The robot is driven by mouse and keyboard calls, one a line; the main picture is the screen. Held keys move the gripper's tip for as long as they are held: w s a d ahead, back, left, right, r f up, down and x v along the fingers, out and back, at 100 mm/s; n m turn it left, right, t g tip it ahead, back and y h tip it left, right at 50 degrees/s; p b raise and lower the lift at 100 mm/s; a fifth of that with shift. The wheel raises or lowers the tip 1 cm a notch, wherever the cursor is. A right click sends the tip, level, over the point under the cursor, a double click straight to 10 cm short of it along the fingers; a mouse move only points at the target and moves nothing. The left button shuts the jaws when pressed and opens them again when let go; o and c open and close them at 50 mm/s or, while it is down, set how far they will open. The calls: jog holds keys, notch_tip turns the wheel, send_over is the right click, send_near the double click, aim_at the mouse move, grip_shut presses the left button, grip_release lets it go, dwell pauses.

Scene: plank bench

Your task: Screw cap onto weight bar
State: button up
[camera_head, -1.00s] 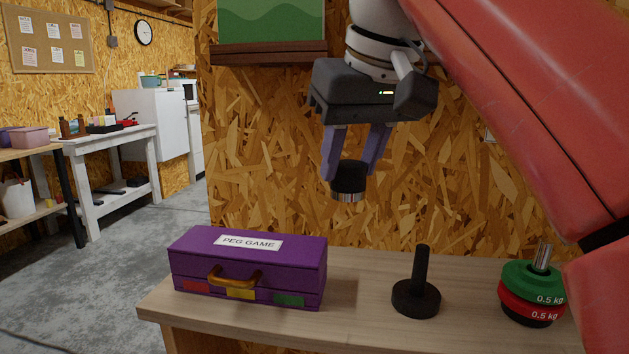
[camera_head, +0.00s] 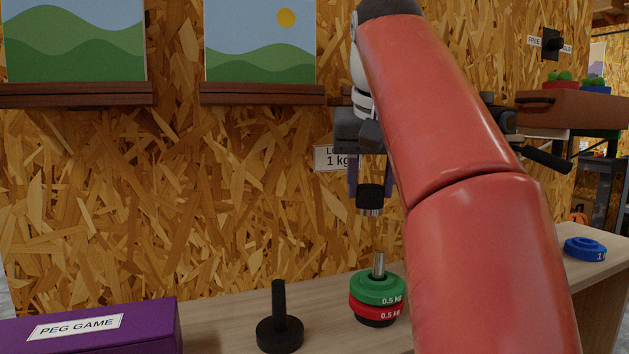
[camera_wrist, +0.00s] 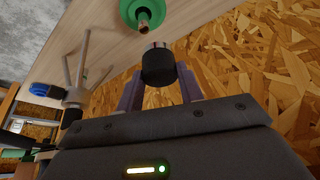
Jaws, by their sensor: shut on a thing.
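My gripper (camera_head: 370,188) is shut on a black cap (camera_head: 370,196) with a silver ring at its lower end. The cap also shows between the fingers in the wrist view (camera_wrist: 158,66). The weight bar (camera_head: 379,265) stands upright on the bench, its bare silver tip up, with a green 0.5 kg plate (camera_head: 376,290) on top of a red 0.5 kg plate (camera_head: 375,312). The cap hangs above the bar, apart from it, and slightly left of its tip in the head view. My arm hides part of the gripper there.
A black post on a round base (camera_head: 279,330) stands left of the weights. A purple PEG GAME box (camera_head: 130,335) is at the far left of the bench (camera_head: 325,292). A blue plate (camera_head: 585,250) lies at the right. A 1 kg sign (camera_head: 333,160) is on the wall.

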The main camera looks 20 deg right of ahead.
jog(key=shift+s+d+f+m, duration=0.1)
jog(key=shift+s+d+m, duration=0.1)
jog(key=shift+d, duration=0.25)
jog(key=shift+s+d+m, duration=0.1)
jog(key=shift+d+m, duration=0.1)
jog(key=shift+d, duration=0.25)
jog(key=shift+f, duration=0.8)
jog(key=shift+f+b, duration=1.5)
jog(key=shift+f, duration=0.55)
jog(key=shift+f, duration=0.4)
jog(key=shift+w+a+m+g+h+p, duration=0.1)
jog(key=shift+m+g+h+p, duration=0.4)
jog(key=shift+m, duration=0.9)
